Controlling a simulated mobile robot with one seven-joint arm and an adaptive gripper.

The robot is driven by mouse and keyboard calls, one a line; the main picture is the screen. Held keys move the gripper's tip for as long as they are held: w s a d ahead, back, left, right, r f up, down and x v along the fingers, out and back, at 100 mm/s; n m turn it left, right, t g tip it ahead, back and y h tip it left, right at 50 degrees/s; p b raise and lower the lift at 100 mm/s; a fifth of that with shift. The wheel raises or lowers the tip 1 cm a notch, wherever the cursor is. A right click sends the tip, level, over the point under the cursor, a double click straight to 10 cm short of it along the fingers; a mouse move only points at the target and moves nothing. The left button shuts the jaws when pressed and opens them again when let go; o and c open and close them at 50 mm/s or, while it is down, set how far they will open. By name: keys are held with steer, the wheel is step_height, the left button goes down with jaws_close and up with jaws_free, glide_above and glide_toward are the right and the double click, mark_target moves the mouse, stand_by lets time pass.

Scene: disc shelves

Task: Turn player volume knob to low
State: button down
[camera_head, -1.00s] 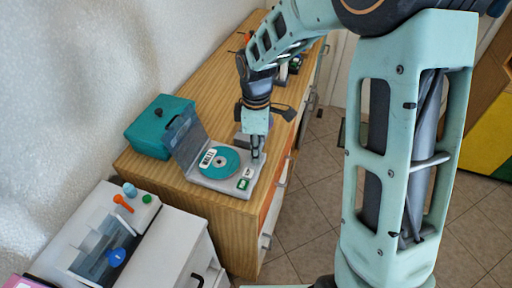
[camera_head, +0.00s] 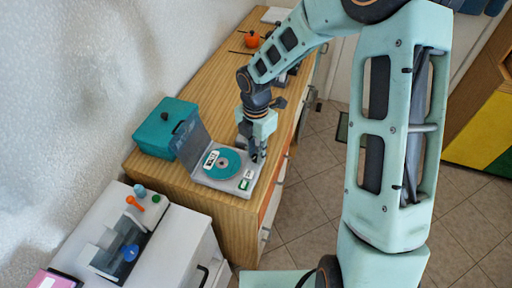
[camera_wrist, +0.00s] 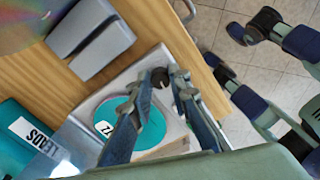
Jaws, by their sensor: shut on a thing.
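The disc player (camera_head: 212,184) is a grey box on the wooden cabinet, with its lid (camera_head: 190,140) raised. A teal disc (camera_head: 229,166) with a white label lies in it; the disc also shows in the wrist view (camera_wrist: 154,128). My gripper (camera_head: 257,156) points down at the player's far right corner. In the wrist view, a small dark round knob (camera_wrist: 159,77) sits between the fingertips of my gripper (camera_wrist: 166,78), which is shut on it. In the head view the fingers hide the knob.
A teal box (camera_head: 160,130) stands left of the player. A white unit (camera_head: 180,235) with an orange knob (camera_head: 134,202) and a blue knob (camera_head: 129,252) is in front. Grey blocks (camera_wrist: 95,40) lie near the player. Tiled floor is open to the right.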

mark_target(255, 155)
steer(key=shift+r+n+p, duration=0.1)
steer(key=shift+n+p, duration=1)
steer(key=shift+n, duration=0.5)
steer(key=shift+w, duration=0.1)
steer(key=c, duration=1.8)
jaws_free()
step_height(255, 155, up, 12)
steer(key=shift+f, duration=0.1)
